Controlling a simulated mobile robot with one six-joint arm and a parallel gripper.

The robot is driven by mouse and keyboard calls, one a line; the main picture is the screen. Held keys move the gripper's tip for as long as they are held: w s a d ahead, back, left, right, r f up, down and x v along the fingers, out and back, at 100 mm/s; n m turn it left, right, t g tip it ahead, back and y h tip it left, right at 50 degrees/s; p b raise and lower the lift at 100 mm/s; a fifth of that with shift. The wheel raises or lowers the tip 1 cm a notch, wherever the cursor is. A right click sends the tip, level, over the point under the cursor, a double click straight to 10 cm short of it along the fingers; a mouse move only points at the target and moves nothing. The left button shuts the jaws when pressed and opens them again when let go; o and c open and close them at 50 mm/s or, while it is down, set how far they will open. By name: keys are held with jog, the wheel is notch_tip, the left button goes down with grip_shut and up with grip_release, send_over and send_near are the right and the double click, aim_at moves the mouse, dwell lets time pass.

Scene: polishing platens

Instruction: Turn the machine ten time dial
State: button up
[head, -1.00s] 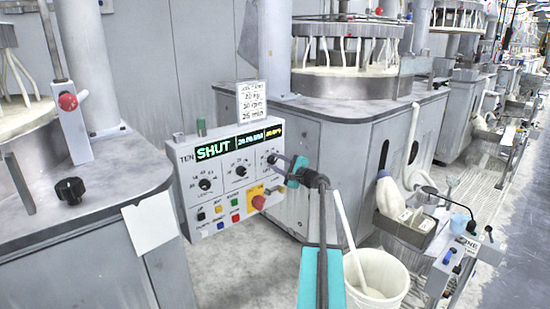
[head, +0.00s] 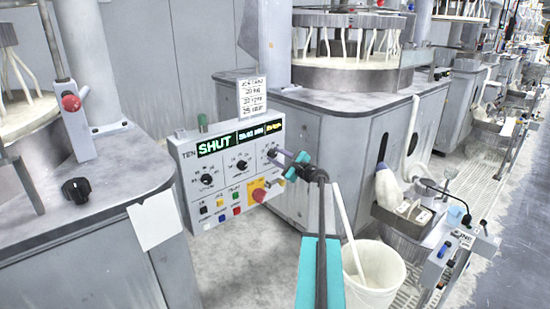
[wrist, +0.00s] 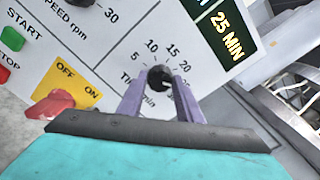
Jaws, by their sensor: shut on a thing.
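The machine TEN panel (head: 222,178) is a pale box with a lit display reading SHUT and a row of dials. Its rightmost dial is the black time knob (wrist: 160,77), marked Time min with numbers around it in the wrist view. My gripper (head: 274,155) reaches the panel's right side from the front right. Its two fingers (wrist: 160,88) are shut on the time dial, one on each side of the knob. The display (wrist: 226,36) beside the dial reads 25 MIN in the wrist view. The knob's pointer is hard to make out.
A red knob on a yellow OFF/ON plate (head: 262,190) and several coloured buttons sit below the dials. A printed card (head: 251,95) stands above the panel. A white bucket (head: 385,262) with a pole stands on the floor to the right. Polishing machines line the back.

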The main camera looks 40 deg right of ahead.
jog(key=o, duration=1)
jog(key=shift+w+a+r, duration=0.1)
jog(key=shift+w+r, duration=0.05)
jog(key=shift+w, duration=0.05)
jog(key=shift+o, duration=0.2)
jog(key=shift+s, duration=0.1)
jog(key=shift+s, duration=0.2)
jog(key=s, duration=1.3)
jog(key=shift+s+a, duration=0.2)
jog(key=shift+a, duration=0.25)
